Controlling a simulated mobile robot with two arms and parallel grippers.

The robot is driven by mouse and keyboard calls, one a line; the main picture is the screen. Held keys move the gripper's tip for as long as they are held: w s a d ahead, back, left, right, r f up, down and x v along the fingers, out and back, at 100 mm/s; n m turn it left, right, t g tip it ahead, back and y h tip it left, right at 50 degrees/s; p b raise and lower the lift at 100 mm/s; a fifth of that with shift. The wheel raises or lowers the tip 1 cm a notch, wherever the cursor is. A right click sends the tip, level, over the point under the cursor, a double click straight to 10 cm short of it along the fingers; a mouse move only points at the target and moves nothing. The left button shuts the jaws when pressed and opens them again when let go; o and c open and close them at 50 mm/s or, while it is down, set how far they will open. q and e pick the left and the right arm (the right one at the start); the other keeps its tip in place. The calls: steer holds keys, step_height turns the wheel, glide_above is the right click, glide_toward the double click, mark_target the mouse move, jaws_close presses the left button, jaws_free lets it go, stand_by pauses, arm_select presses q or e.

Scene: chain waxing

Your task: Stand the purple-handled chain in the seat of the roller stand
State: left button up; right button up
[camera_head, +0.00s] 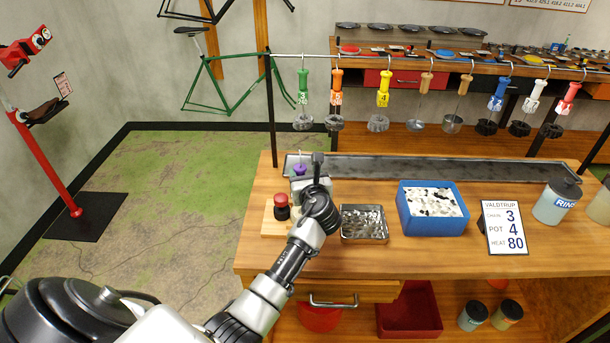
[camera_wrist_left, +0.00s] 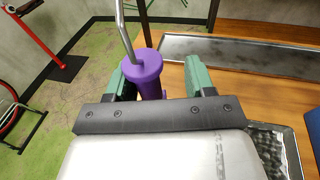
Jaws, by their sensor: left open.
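The purple handle (camera_wrist_left: 146,72) stands upright between the green fingers of my left gripper (camera_wrist_left: 160,76), closer to the left finger. A bent metal rod rises from its top. The fingers are open, with a clear gap on the handle's right. In the head view a bit of the purple handle (camera_head: 299,169) shows beside my left gripper (camera_head: 308,176) at the bench's left end. The chain below the handle is hidden. A light wooden base (camera_head: 272,229) with a red-topped black knob (camera_head: 282,206) lies there, partly behind my wrist; I cannot tell if it is the roller stand.
A long dark tray (camera_head: 440,170) runs along the bench's back. A small metal tray (camera_head: 364,236), a blue bin (camera_head: 433,225), a sign (camera_head: 503,228) and a rinse jar (camera_head: 553,208) stand to the right. Several chains with coloured handles hang from a rail (camera_head: 420,60) above.

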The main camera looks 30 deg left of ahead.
arm_select(q)
steer(key=b+v, duration=0.1)
steer(key=v, duration=0.9)
steer(key=shift+s+d+b, duration=0.25)
steer(key=shift+s+b, duration=0.05)
steer(key=shift+b, duration=0.1)
